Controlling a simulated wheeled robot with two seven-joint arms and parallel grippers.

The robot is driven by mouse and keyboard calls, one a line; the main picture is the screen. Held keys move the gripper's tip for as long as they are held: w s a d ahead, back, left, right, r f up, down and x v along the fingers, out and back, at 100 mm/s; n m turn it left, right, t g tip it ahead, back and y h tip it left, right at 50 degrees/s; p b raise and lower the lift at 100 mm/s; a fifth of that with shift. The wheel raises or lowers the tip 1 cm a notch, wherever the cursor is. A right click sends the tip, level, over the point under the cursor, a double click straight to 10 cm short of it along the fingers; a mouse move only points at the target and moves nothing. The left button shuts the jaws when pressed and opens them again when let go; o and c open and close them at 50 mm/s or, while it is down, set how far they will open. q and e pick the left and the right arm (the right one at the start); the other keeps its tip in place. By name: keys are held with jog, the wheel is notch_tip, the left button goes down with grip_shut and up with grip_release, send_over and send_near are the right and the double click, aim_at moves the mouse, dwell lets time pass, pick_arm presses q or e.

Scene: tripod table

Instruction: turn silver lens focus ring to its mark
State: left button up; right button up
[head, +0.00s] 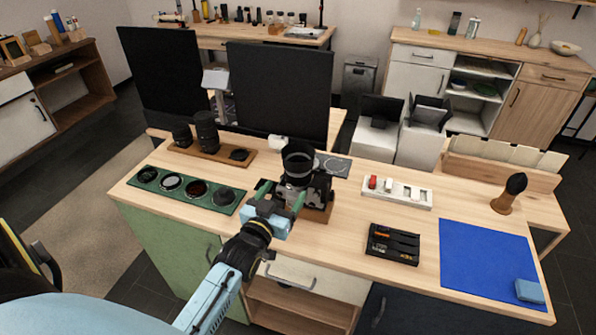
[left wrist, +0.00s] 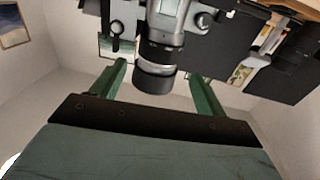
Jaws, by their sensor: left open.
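A dark camera body (head: 318,190) sits on a small wooden base on the table. Its lens (head: 298,160) stands on it, with a dark wide end and a greyish band. In the left wrist view the silver-grey lens barrel (left wrist: 166,22) ends in a black section (left wrist: 155,78). My left gripper (head: 281,197) is open, its green fingers at the near side of the camera. In the left wrist view the fingers (left wrist: 157,73) stand on either side of the lens's black end, with a gap visible at left. I cannot make out the focus mark. My right gripper is not in view.
A green tray of round filters (head: 228,210) lies left of the camera, and a wooden board with lenses (head: 235,165) behind it. Two black panels stand at the back. A white tray (head: 420,203), black box (head: 392,258) and blue mat (head: 480,270) lie right.

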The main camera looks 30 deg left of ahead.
pick_arm(q)
jog(key=w, duration=0.3)
jog(key=w+a, duration=0.1)
jog(key=w, duration=0.5)
jog(key=shift+w+a, duration=0.2)
jog(key=c, duration=0.7)
